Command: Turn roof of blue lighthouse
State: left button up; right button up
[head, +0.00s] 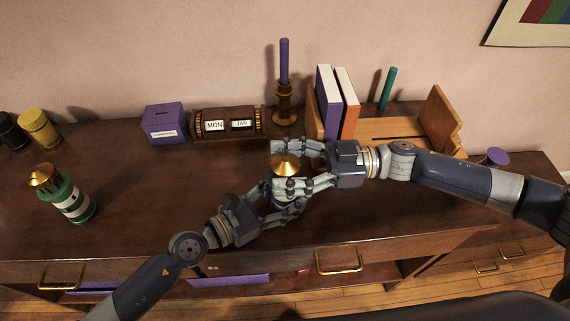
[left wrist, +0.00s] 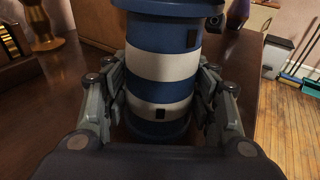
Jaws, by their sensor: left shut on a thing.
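The blue lighthouse has a gold cone roof (head: 286,164), which shows between my two grippers in the head view; much of the body is hidden there. In the left wrist view its blue-and-white banded body (left wrist: 160,66) stands upright between the fingers. My left gripper (head: 284,208) is shut on the lighthouse body, low down; it also shows in the left wrist view (left wrist: 160,105). My right gripper (head: 288,167) comes from the right with one finger behind the roof and one in front. I cannot tell whether these fingers touch it.
A green-and-white lighthouse (head: 75,203) with a gold roof stands at left. Behind are a purple box (head: 165,125), a calendar block (head: 228,124), a candle holder (head: 285,100) and a wooden book rack (head: 440,117). The cabinet top (head: 150,210) is clear left of my grippers.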

jog(key=c, duration=0.7)
jog(key=shift+s+f+m+t, duration=0.1)
jog(key=shift+m+t, duration=0.2)
jog(key=shift+t, duration=0.1)
jog(key=m+t, duration=0.1)
jog(key=t, duration=0.1)
jog(key=shift+m+t, duration=0.4)
jog(key=m+t+h, duration=0.1)
jog(key=m+t, duration=0.1)
jog(key=t, duration=0.1)
jog(key=m+t+h, duration=0.1)
jog(key=m+t, duration=0.1)
jog(key=t, duration=0.1)
jog(key=shift+a+h, duration=0.15)
jog(key=shift+h, duration=0.25)
jog(key=shift+r+m+t+h, duration=0.2)
jog(key=shift+m+t+h, duration=1.85)
jog(key=shift+t, duration=0.25)
jog(key=shift+h, duration=0.25)
jog(key=shift+m+t+h, duration=0.3)
jog(key=shift+m+h, duration=0.15)
jog(key=shift+h, duration=0.05)
jog(key=o, duration=1.1)
jog(key=shift+d+f, duration=0.1)
jog(key=shift+d, duration=0.1)
